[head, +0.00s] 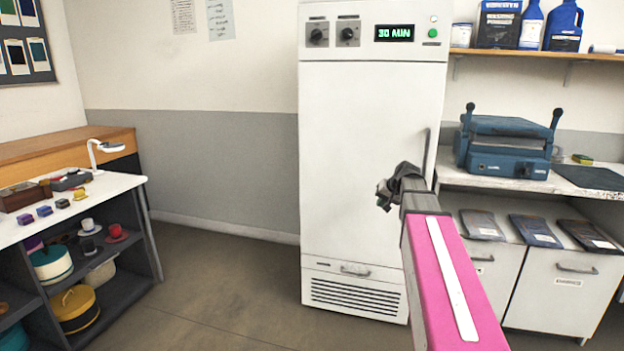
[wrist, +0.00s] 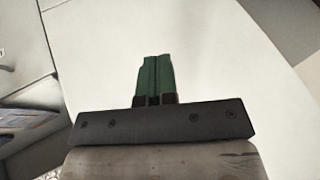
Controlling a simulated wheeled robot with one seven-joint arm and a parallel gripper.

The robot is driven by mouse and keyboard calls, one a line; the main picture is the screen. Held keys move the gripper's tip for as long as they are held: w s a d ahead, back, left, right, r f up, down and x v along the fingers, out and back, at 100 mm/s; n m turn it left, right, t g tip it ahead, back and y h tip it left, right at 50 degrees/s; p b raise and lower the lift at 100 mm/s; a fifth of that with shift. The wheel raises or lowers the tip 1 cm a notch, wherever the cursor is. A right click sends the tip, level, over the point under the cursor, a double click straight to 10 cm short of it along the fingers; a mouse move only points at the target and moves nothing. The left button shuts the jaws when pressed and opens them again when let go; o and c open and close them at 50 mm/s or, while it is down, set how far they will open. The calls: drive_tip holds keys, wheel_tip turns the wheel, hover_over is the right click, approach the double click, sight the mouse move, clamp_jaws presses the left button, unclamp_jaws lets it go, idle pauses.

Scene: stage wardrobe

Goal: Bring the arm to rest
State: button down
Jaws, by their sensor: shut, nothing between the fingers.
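My gripper (wrist: 155,62) shows in the wrist view with its two green fingers together and nothing between them. In the head view my pink arm reaches up from the lower right, and its dark grey end (head: 388,193) is in front of the white cabinet. The white cabinet (head: 365,150) is shut, with two knobs and a display reading "30 MIN" at its top. Its pale surface fills most of the wrist view (wrist: 220,60). My arm's end overlaps the cabinet near its handle (head: 427,152); I cannot tell whether they touch.
A blue press (head: 505,148) stands on the right-hand counter, with flat packets (head: 535,230) below. A shelf (head: 560,53) of bottles is above. On the left, a white-topped table (head: 105,192) carries small coloured items. The floor (head: 220,285) between is clear.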

drive_tip(key=s+a+f+n+g+h, duration=0.1)
drive_tip(key=s+a+f+g+h, duration=0.1)
drive_tip(key=s+f, duration=1.1)
drive_tip(key=s+a+f+n+g+h, duration=0.1)
drive_tip(key=s+a+f, duration=0.4)
drive_tip(key=s+f, duration=0.7)
drive_tip(key=f+g+h, duration=0.1)
drive_tip(key=g, duration=0.1)
drive_tip(key=shift+s+g, duration=0.35)
drive_tip(key=shift+g, duration=0.05)
drive_tip(key=shift+a+f, duration=0.1)
